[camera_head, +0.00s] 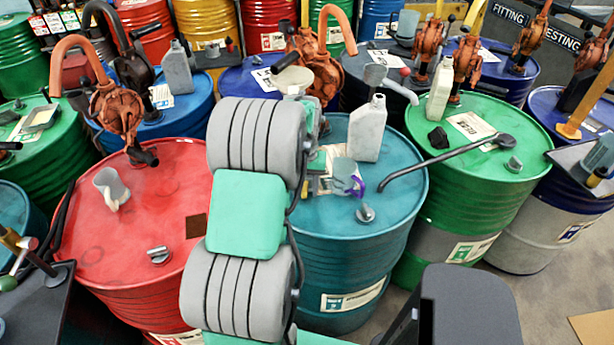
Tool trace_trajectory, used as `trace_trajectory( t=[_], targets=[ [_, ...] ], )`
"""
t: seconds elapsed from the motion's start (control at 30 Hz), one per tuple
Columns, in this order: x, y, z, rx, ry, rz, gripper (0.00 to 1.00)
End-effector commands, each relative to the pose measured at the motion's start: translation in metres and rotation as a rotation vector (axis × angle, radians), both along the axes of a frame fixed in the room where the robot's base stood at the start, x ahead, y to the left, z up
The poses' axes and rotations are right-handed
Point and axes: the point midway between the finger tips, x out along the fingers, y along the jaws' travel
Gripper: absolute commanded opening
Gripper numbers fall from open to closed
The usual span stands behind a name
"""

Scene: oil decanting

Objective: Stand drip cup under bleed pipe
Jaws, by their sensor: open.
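A thin dark bent pipe (440,161) runs from the green drum (470,205) over toward the teal drum. A grey mug (112,188) sits on the red drum (80,235). My arm crosses the middle, and my gripper's fingers are hidden behind it.
A grey jug (368,129) stands on the teal drum behind the cup, with a metal bung (366,213) in front. A pale bottle (440,90) stands on the green drum. Rusty hand pumps (116,108) crowd the drums behind. Floor (505,290) shows at the lower right.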

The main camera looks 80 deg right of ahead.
Motion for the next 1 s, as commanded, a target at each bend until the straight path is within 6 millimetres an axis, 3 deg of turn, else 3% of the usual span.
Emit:
trace_trajectory(
  t=[0.1,0.6,1.0],
  targets=[
    [0.0001,-0.0001,0.0002,-0.001,0.000,0.000,0.41],
    [0.0002,-0.0002,0.0007,-0.001,0.000,0.000,0.00],
    [0.0003,-0.0005,0.0012,-0.002,0.000,0.001,0.00]
  ],
)
